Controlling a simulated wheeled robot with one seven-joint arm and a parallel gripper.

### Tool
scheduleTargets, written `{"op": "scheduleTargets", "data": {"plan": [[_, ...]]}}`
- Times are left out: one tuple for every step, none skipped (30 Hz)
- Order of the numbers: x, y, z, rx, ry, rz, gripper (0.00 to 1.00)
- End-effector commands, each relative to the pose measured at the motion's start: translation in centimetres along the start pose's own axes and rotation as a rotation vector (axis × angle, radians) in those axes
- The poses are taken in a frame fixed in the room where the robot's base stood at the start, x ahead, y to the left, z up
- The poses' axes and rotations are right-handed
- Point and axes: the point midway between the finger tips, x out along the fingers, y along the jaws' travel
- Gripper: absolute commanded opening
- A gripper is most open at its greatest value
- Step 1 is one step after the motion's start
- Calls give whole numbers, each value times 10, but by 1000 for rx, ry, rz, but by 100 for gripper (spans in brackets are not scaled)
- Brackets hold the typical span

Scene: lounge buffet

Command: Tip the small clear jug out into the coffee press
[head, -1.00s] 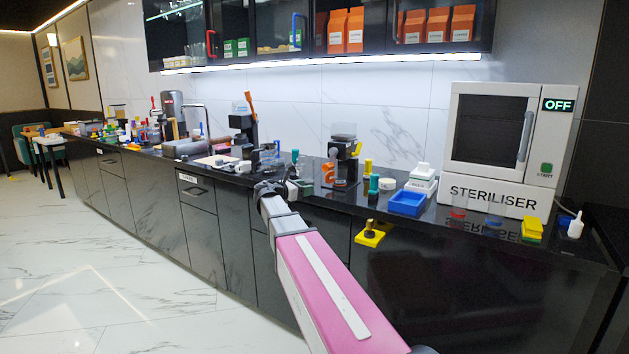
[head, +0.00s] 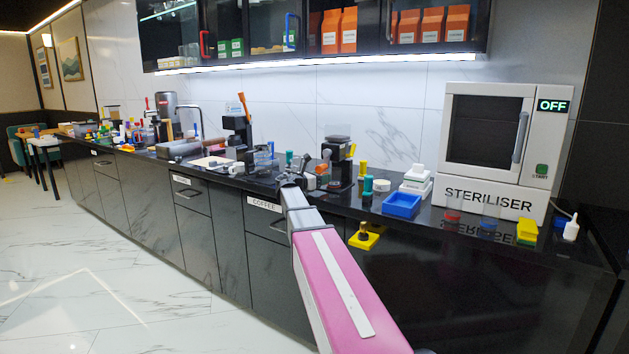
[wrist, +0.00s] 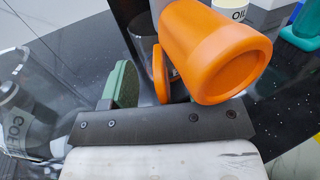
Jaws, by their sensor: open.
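My gripper (head: 289,181) is over the dark counter, just left of the black grinder, and small in the head view. In the wrist view my gripper (wrist: 143,92) shows a green pad at the left; its other finger is hard to make out. The jaws are open. A clear curved vessel (wrist: 62,62) is at the left edge of the wrist view, with a grey labelled cylinder seen in or through it. I cannot tell whether it is the small jug or the coffee press. Neither can be picked out surely in the head view.
An orange cup-like thing (wrist: 213,52) looms close at the right of the wrist view. The black grinder (head: 338,165) stands right of my gripper.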

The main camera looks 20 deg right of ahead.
Motion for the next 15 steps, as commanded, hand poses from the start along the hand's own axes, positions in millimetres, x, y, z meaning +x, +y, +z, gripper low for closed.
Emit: {"op": "scheduleTargets", "data": {"plan": [[3, 0, 0, 0, 0, 0, 53], [4, 0, 0, 0, 0, 0, 53], [5, 0, 0, 0, 0, 0, 53], [6, 0, 0, 0, 0, 1, 53], [6, 0, 0, 0, 0, 1, 53], [6, 0, 0, 0, 0, 1, 53], [6, 0, 0, 0, 0, 1, 53], [6, 0, 0, 0, 0, 1, 53], [6, 0, 0, 0, 0, 1, 53], [6, 0, 0, 0, 0, 1, 53], [6, 0, 0, 0, 0, 1, 53], [6, 0, 0, 0, 0, 1, 50], [6, 0, 0, 0, 0, 1, 40], [6, 0, 0, 0, 0, 1, 30], [6, 0, 0, 0, 0, 0, 17]]}}
